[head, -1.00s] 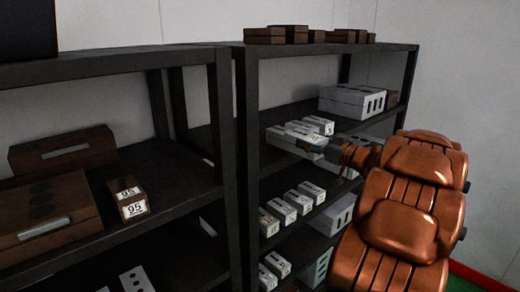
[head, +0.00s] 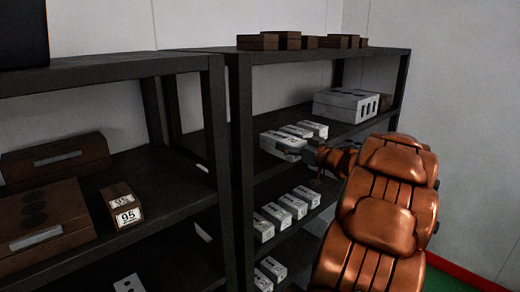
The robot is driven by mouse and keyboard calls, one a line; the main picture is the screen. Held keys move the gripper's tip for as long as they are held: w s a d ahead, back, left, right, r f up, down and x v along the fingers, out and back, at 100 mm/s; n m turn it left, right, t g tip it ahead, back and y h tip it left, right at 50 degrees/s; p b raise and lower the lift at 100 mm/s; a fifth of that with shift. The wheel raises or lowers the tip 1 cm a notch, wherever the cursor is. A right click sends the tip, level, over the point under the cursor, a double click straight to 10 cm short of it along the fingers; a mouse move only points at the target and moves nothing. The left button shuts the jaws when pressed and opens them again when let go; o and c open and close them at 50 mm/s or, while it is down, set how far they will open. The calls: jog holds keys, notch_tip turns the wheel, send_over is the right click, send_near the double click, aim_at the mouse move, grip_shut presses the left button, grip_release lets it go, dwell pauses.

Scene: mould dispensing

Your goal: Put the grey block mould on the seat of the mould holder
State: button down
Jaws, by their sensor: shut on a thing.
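A grey block mould (head: 279,141) is at the front left of a row of similar grey blocks on the middle shelf of the right rack. My gripper (head: 294,152) is at its right end, shut on it, with the copper arm reaching in from the lower right. The fingertips are small and partly hidden against the block. I cannot tell whether the block rests on the shelf or is slightly raised. I cannot make out a mould holder in this view.
More grey blocks (head: 313,129) stand close behind the held one. A large grey mould (head: 346,104) sits further right on that shelf. Lower shelves hold several grey blocks (head: 292,206). A dark rack post (head: 240,160) stands left of the gripper. The left rack holds brown moulds (head: 122,205).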

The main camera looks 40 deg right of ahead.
jog(key=w, duration=0.3)
jog(key=w+a+p, duration=0.1)
jog(key=w, duration=0.5)
jog(key=shift+w+a+f, duration=0.35)
jog(key=shift+w+a, duration=0.05)
jog(key=shift+w+a+f+p, duration=0.1)
jog(key=shift+w+f+p, duration=0.35)
jog(key=shift+f, duration=0.35)
jog(key=shift+f+p, duration=0.3)
jog(key=shift+p, duration=0.05)
jog(key=shift+f, duration=0.55)
jog(key=shift+f, duration=0.15)
jog(key=shift+c, duration=0.8)
grip_release()
jog(key=shift+o, duration=0.2)
jog(key=shift+f+b, duration=0.2)
jog(key=shift+b, duration=0.15)
